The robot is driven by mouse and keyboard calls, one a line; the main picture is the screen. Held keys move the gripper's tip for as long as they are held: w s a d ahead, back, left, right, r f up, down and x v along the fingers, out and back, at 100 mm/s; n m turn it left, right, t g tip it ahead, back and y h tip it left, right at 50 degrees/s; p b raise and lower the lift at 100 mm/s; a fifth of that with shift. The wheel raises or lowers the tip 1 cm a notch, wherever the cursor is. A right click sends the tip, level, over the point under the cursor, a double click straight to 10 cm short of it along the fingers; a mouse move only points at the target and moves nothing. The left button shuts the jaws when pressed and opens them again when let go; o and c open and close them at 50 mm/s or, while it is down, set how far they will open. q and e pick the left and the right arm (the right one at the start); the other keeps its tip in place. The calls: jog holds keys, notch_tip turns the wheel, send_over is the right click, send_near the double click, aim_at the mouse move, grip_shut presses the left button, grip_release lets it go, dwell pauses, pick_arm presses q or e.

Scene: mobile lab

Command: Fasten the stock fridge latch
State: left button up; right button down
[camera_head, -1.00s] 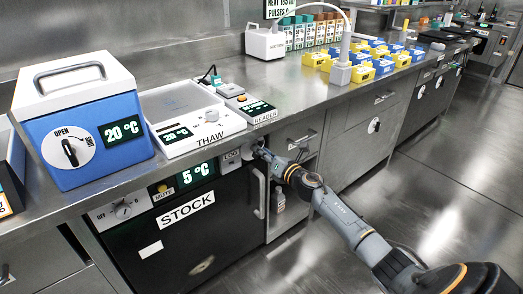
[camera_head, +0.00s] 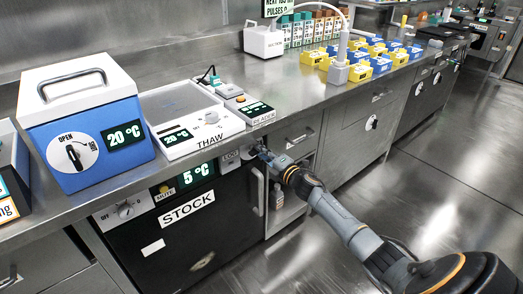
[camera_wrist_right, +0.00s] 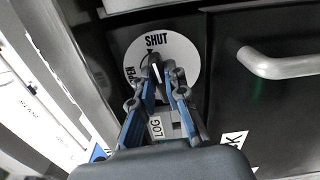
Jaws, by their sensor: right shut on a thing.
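The black stock fridge (camera_head: 178,232) is under the counter, with a STOCK label and a 5 °C display. Its door looks closed. The latch is a white round dial (camera_wrist_right: 186,48) marked SHUT and OPEN, with a dark knob (camera_wrist_right: 156,68) that has a white line. The knob's upper end points about at SHUT. My right gripper (camera_wrist_right: 163,90) is shut on this knob, a finger on either side. In the head view my right gripper (camera_head: 260,153) reaches the fridge's upper right corner and hides most of the dial. My left gripper is not in view.
The fridge's vertical door handle (camera_head: 257,190) is just below my right gripper; it also shows in the wrist view (camera_wrist_right: 285,64). An open shelf with a bottle (camera_head: 278,196) is to its right. The counter edge is just above. The floor (camera_head: 445,200) is clear.

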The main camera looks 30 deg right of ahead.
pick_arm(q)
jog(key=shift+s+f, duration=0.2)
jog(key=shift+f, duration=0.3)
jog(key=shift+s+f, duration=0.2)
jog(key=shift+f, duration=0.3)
pick_arm(e)
jog(key=shift+f+m, duration=0.1)
jog(key=shift+m, duration=0.7)
jog(key=c, duration=1.4)
grip_release()
jog(key=shift+o, duration=0.2)
jog(key=shift+s, duration=0.1)
jog(key=s+d, duration=0.1)
jog(key=s, duration=1)
jog(key=shift+s, duration=0.4)
